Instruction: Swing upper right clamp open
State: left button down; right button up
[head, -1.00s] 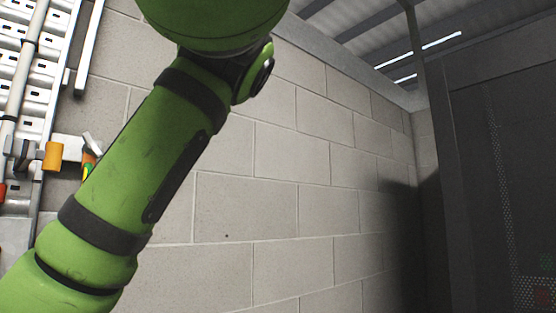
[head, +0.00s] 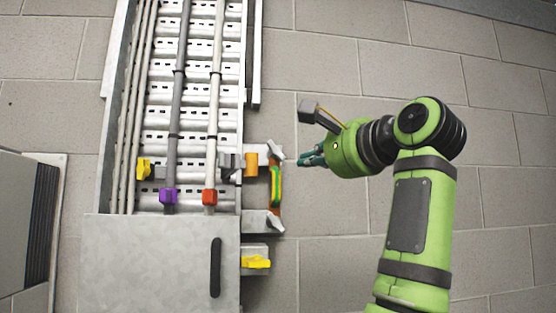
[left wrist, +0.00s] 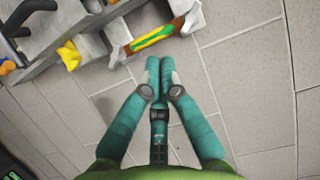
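An upright metal cable tray (head: 248,110) stands against the wall in the head view. At its right edge, an upper bracket carries an orange cylinder (head: 251,165) and a dark grey block (head: 230,162); I cannot tell whether this clamp is closed. A green-and-orange bar (head: 276,186) spans from the upper bracket to a lower one (head: 262,222). It also shows in the left wrist view (left wrist: 153,38). My left gripper (head: 301,159) is just right of the upper bracket, apart from it. In the left wrist view its teal fingers (left wrist: 160,68) meet, with nothing between them. My right gripper is not seen.
Purple (head: 168,196), red (head: 209,196) and yellow (head: 143,168) pieces sit at the cables. A yellow handle (head: 256,263) juts out lower right. A metal cover (head: 160,260) closes the tray's lower part. A grey cabinet (head: 20,230) stands left. Bare block wall lies right.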

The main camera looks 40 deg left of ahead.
pick_arm(q)
jog(key=s+a+p, duration=0.1)
jog(key=a+p, duration=0.1)
jog(key=a, duration=0.6)
jog(key=shift+s+p, duration=0.35)
jog(key=shift+s, duration=0.05)
